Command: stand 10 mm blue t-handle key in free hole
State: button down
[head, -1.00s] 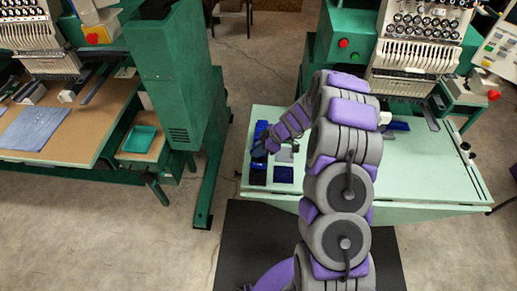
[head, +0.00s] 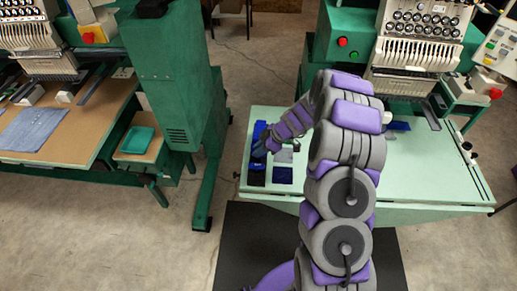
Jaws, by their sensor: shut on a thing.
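My gripper (head: 259,151) is at the left end of the pale green table (head: 420,170), low over several blue items. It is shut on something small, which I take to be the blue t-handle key. The key's handle, shaft and tip cannot be made out at this size. A blue block or holder (head: 259,131) stands just behind my gripper, and a dark blue piece (head: 256,179) lies just in front of it. I cannot tell which of these has the free hole, and no hole can be seen.
A flat dark blue square (head: 283,175) lies right of the dark piece. A green embroidery machine (head: 172,80) stands close on the left. Another machine's needle head (head: 415,50) overhangs the table's back. The table's right part is mostly clear.

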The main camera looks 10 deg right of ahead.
jog(key=shift+d+f, duration=0.1)
jog(key=shift+f, duration=0.1)
jog(key=shift+f+b, duration=0.35)
jog(key=shift+b, duration=0.2)
jog(key=shift+f+b, duration=0.3)
jog(key=shift+b, duration=0.05)
jog(key=c, duration=0.9)
grip_release()
jog(key=shift+c, duration=0.2)
jog(key=shift+r, duration=0.1)
